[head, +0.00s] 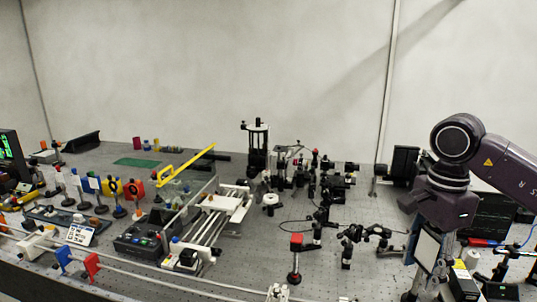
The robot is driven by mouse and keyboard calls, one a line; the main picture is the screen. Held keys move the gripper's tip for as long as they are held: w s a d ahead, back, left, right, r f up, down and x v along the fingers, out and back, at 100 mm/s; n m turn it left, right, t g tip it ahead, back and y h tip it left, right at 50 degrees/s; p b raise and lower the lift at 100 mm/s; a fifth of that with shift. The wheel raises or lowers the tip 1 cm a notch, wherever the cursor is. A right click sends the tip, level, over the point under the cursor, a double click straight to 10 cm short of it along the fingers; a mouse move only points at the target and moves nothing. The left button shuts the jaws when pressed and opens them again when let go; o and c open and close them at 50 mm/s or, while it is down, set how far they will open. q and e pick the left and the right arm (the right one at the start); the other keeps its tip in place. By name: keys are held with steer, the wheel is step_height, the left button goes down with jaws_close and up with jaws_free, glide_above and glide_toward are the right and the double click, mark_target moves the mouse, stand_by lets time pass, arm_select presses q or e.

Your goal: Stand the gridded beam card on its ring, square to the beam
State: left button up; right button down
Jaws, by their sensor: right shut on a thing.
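My right gripper (443,222) points down at the right of the head view, with its arm coming in from the right edge. It is shut on the beam card (428,247), a pale upright panel with a dark edge, just below the jaws. The card is seen at a slant, and its grid lines are too small to make out. A dark post shows below the card near the bottom edge. I cannot tell whether the card's foot touches the bench or a ring; no ring is clear here. My left gripper is out of view.
Black optics mounts (325,185) crowd the middle of the perforated bench (160,160). A red-topped post (296,250) stands at the front. Boxes and cables lie right of the card. A white-railed stage (225,205) and coloured targets (118,187) fill the left.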

steer(key=s+a+f+n, duration=1)
steer(key=s+f+n, duration=0.3)
steer(key=n, duration=0.3)
steer(key=shift+s+a, duration=0.35)
steer(key=shift+s, duration=0.25)
steer(key=shift+w+d, duration=0.1)
steer(key=shift+w, duration=0.05)
